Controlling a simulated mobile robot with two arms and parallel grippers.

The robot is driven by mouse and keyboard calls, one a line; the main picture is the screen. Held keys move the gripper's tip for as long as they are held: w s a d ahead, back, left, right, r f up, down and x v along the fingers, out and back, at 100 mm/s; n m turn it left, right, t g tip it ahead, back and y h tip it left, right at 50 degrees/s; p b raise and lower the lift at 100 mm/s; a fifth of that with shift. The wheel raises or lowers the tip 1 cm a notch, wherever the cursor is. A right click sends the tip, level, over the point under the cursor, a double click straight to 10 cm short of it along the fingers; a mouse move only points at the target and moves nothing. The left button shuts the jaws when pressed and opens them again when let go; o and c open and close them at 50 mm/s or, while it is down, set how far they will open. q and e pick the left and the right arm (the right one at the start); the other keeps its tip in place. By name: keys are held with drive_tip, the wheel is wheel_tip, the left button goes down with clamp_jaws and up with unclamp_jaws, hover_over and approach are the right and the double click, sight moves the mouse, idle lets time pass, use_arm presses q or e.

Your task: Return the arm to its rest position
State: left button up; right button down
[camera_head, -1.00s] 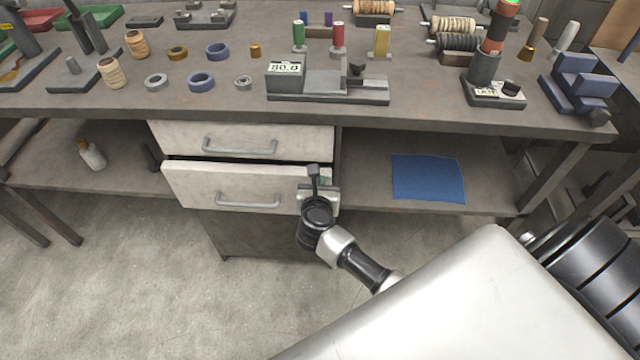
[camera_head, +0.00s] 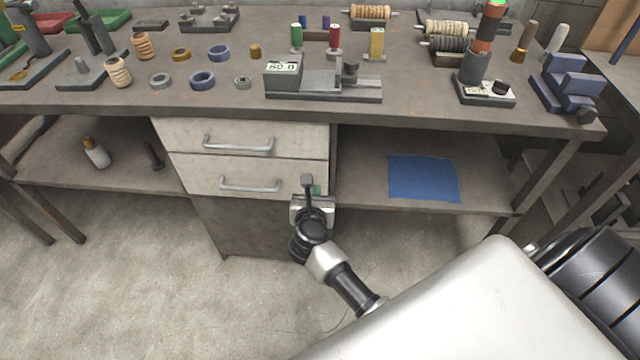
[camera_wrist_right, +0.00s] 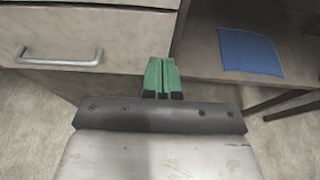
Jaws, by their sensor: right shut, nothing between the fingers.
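My right gripper (camera_head: 315,190) is in front of the right end of the lower drawer, below the bench top. In the right wrist view its green fingertips (camera_wrist_right: 161,76) are pressed together with nothing between them. The lower drawer (camera_head: 245,180) looks flush with the upper drawer (camera_head: 240,141); both have grey bar handles. The lower drawer's handle (camera_wrist_right: 58,57) shows left of the fingers in the right wrist view, apart from them. My left gripper is not in view.
The bench top (camera_head: 420,105) carries a grey gauge with a display (camera_head: 283,75), rings, spools and a blue block stand (camera_head: 570,85). A blue cloth (camera_head: 424,178) lies on the lower shelf. A small bottle (camera_head: 96,153) stands on the left shelf. The floor in front is clear.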

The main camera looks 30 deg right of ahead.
drive_tip(key=v, duration=0.5)
drive_tip(key=s+a+f+n+y+p, duration=0.2)
drive_tip(key=s+f+n+y, duration=0.15)
drive_tip(key=f+n, duration=0.5)
drive_tip(key=s+a+f+n+g+y+p, duration=0.1)
drive_tip(key=s+a+f+n+y, duration=0.15)
drive_tip(key=s+f+n, duration=0.65)
drive_tip(key=a+f+n+y+p, duration=0.1)
drive_tip(key=f+n+y+p, duration=0.3)
drive_tip(key=n, duration=0.9)
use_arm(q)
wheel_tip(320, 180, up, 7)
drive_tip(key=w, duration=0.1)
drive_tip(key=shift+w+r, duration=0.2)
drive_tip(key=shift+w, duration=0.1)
use_arm(e)
drive_tip(key=s+d+f+n+g, duration=0.2)
drive_tip(key=s+f+n+g, duration=0.1)
drive_tip(key=s, duration=0.6)
drive_tip(key=s+d+f+n+g+h, duration=0.1)
drive_tip(key=s+d+f+n+g, duration=0.1)
drive_tip(key=s+f+n, duration=0.3)
drive_tip(key=s+d+f+n+g, duration=0.3)
drive_tip(key=s+f+n+g, duration=0.1)
drive_tip(key=s, duration=0.8)
drive_tip(key=n+g, duration=0.1)
drive_tip(key=n, duration=0.1)
drive_tip(key=shift+s+n+h, duration=0.3)
drive_tip(key=shift+n+h, duration=0.05)
drive_tip(key=shift+h, duration=0.05)
